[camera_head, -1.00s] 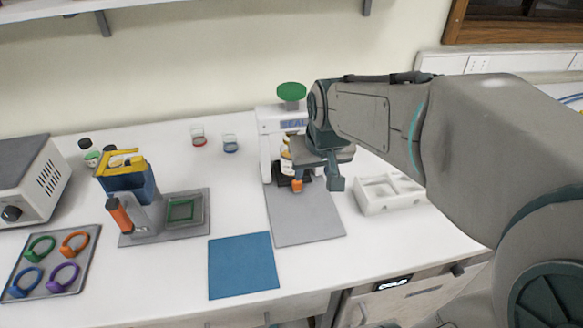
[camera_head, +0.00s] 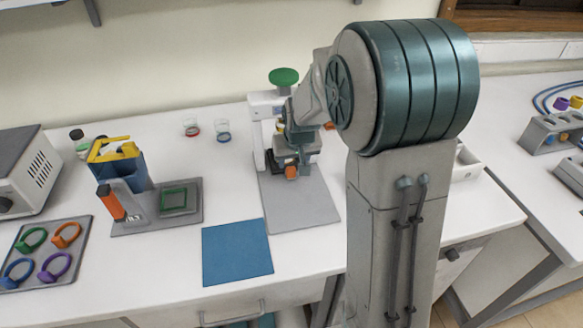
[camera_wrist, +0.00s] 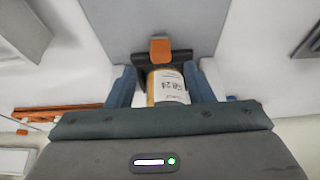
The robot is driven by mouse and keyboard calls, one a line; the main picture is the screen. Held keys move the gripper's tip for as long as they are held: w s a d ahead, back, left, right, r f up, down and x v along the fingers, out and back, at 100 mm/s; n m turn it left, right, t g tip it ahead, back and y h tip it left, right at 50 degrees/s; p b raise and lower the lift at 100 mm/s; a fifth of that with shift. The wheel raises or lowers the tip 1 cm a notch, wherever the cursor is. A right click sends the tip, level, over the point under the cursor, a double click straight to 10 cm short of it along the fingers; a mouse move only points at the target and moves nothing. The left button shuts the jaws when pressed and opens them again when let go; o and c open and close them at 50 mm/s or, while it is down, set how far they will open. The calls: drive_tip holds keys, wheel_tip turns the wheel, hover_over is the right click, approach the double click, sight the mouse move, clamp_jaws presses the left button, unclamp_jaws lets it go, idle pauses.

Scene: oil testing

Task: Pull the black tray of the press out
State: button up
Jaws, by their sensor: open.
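The white press (camera_head: 257,135) with a green knob (camera_head: 284,76) stands at the back of its grey base plate (camera_head: 305,205). Its black tray (camera_head: 279,158) sits low in the press, with an orange handle (camera_head: 291,172) facing front. In the wrist view the black tray (camera_wrist: 190,59) and orange handle (camera_wrist: 160,49) lie just beyond my fingertips. A labelled jar (camera_wrist: 168,87) shows between my open fingers, apparently untouched. My gripper (camera_wrist: 162,76) is open; in the head view it is at the press, above the handle, and its fingertips are partly hidden.
A blue mat (camera_head: 237,252) lies in front of the press. Left of it are a device with a blue holder (camera_head: 140,172) and a tray of coloured rings (camera_head: 75,262). My arm covers much of the right side; a white rack (camera_head: 466,163) partly shows.

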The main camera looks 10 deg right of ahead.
sight(291, 169)
drive_tip(key=shift+x, duration=3.05)
drive_tip(key=shift+c, duration=0.4)
clamp_jaws()
